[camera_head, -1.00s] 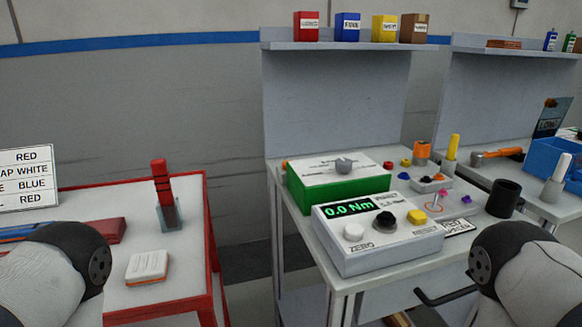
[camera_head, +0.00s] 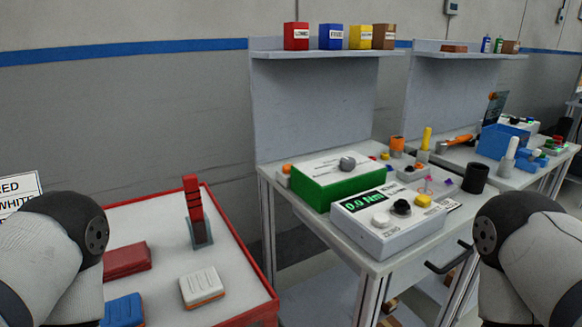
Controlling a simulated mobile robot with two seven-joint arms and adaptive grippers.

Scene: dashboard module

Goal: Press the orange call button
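A small orange dome (camera_head: 287,169) shows at the back left corner of the grey workbench (camera_head: 268,174), beside the green box (camera_head: 340,193). It looks like an orange button on a pale base, partly hidden by the green box; I cannot read any label on it. An upper part of each of my arms shows at the lower left and lower right edges. Neither gripper is in view.
A torque tester (camera_head: 388,232) reading 0.0 Nm stands on the bench front. A red-edged table (camera_head: 237,285) is at left, with a floor gap between.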

